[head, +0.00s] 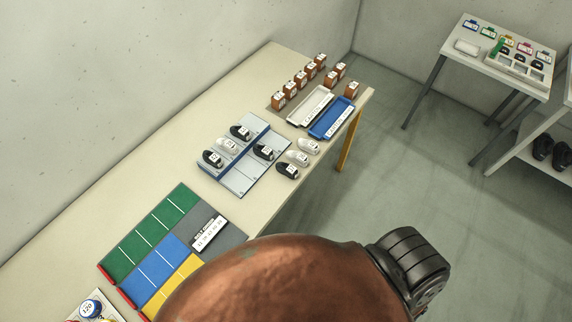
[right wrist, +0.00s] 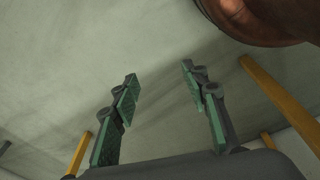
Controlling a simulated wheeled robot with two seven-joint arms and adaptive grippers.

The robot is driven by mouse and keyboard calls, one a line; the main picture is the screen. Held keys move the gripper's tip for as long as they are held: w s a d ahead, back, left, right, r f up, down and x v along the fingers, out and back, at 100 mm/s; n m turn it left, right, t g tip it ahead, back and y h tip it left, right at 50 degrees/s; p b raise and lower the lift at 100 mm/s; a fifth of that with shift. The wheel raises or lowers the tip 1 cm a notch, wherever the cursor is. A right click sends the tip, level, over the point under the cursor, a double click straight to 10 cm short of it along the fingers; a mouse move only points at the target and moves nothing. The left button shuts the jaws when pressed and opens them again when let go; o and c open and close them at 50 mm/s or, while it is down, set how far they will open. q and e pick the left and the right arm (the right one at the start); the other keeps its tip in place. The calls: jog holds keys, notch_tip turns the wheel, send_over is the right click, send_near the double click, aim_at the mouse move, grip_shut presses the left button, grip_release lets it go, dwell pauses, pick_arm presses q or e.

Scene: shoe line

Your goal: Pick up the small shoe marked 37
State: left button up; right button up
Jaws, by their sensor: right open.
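Several small shoes, some black and some white with white labels, stand at the middle of the long table in the head view. On the blue-grey board stand a black shoe (head: 240,132), a white shoe (head: 227,146), another black shoe (head: 212,158) and a further black one (head: 264,152). Off its right side are two white shoes and a black shoe (head: 288,170). The label numbers are too small to read, so I cannot tell which is 37. My right gripper (right wrist: 160,88) is open and empty in the right wrist view, with floor behind it. My left gripper is out of view.
The blue-grey board (head: 240,182) lies on the long table (head: 115,178). A white tray (head: 300,118), a blue tray (head: 345,110) and several brown boxes stand at the far end. A green, blue and yellow mat (head: 128,240) lies nearer. A side table (head: 437,75) stands right.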

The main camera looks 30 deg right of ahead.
jog(key=w+r+t+p, duration=0.1)
jog(key=w+r, duration=0.5)
jog(key=r, duration=0.2)
jog(key=w+r+p, duration=0.1)
jog(key=w+r, duration=0.5)
jog(key=r, duration=0.2)
notch_tip(320, 180, up, 34)
jog(key=n+t+y+p, duration=0.1)
jog(key=n+y+p, duration=0.1)
jog(key=n+p, duration=0.15)
send_over(287, 166)
jog(key=s, duration=0.3)
jog(key=shift+s+d, duration=0.1)
jog(key=shift+d, duration=0.3)
jog(key=shift+w+d+f, duration=0.1)
jog(key=shift+w+d, duration=0.1)
jog(key=shift+d, duration=0.05)
jog(key=shift+w+f, duration=0.15)
jog(key=shift+f, duration=0.2)
jog(key=x, duration=0.6)
jog(key=shift+w+a+f+p, duration=0.25)
jog(key=shift+w+p, duration=0.1)
jog(key=shift+w, duration=0.15)
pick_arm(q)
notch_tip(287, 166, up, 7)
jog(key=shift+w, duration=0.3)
